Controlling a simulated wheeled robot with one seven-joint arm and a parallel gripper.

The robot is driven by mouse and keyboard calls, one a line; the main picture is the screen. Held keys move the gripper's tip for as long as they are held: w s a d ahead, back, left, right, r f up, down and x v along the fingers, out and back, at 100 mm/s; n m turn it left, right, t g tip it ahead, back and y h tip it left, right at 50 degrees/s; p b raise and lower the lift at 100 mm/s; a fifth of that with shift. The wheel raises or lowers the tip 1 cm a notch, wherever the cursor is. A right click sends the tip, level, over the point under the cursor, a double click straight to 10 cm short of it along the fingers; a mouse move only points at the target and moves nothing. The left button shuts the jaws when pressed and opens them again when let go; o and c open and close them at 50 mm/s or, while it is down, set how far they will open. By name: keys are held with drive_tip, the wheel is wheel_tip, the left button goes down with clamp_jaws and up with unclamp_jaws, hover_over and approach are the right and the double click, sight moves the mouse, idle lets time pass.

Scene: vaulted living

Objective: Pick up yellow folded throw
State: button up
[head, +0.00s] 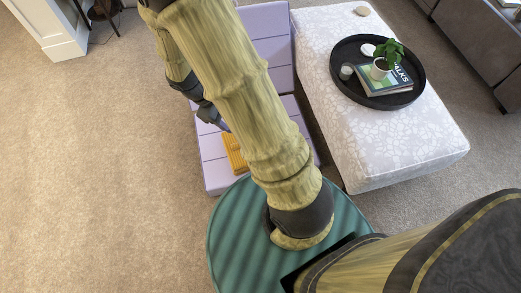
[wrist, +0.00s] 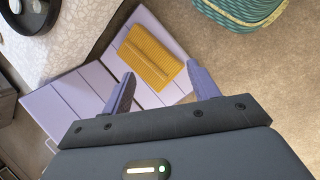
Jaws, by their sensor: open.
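The yellow folded throw (wrist: 148,58) lies flat on a lilac slatted surface (wrist: 68,97) in the wrist view. In the head view the throw (head: 235,153) shows only in part, its right side hidden behind my arm. My gripper (wrist: 158,90) is open and empty, with its two purple-grey fingers spread on the near side of the throw. The throw lies beyond the fingertips, between their lines. I cannot tell the height of the gripper above it. In the head view the gripper (head: 212,118) is mostly hidden by my arm.
A pale patterned ottoman (head: 430,150) stands right of the lilac surface, bearing a black round tray (head: 345,88) with a plant (head: 390,52), a book (head: 385,82) and a candle glass (head: 346,72). Open carpet (head: 100,170) lies to the left. A white cabinet (head: 55,30) is at top left.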

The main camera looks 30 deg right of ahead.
drive_tip(key=w+f+n+t+h+b, duration=0.1)
drive_tip(key=w+f+n+h+b, duration=0.2)
drive_tip(key=f+b, duration=0.6)
drive_tip(key=w+f+n+t+h+b, duration=0.2)
drive_tip(key=f+n+b, duration=0.3)
drive_tip(key=f, duration=1.4)
drive_tip(key=w+f+n+t+h+b, duration=0.1)
drive_tip(key=w+f+n+h+b, duration=0.2)
drive_tip(key=f+b, duration=1)
drive_tip(key=shift+w+f+n+t+h, duration=0.35)
drive_tip(key=shift+w+n, duration=0.25)
drive_tip(key=shift+w, duration=0.3)
drive_tip(key=b+x, duration=0.5)
drive_tip(key=x, duration=0.6)
drive_tip(key=shift+f, duration=0.2)
drive_tip(key=shift+w+d, duration=0.15)
drive_tip(key=shift+r, duration=0.1)
